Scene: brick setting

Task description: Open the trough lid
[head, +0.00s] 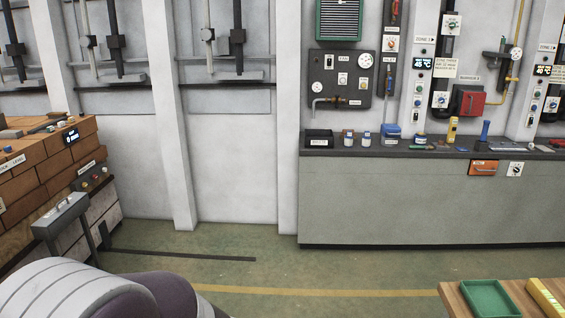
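I see nothing that I can clearly identify as the trough or its lid. A grey box with a bar-like handle on top (62,215) stands on dark legs at the left, in front of a brick stack; I cannot tell whether it is the trough. Neither my left nor my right gripper is in the head view. A white and purple rounded part at the bottom left seems to be my own arm.
Stacked bricks (50,150) with a small control box (93,179) stand at left. A grey counter (430,200) with small items runs along the right wall. A wooden table (458,302) with a green tray (488,298) is at bottom right. The middle floor (260,270) is clear.

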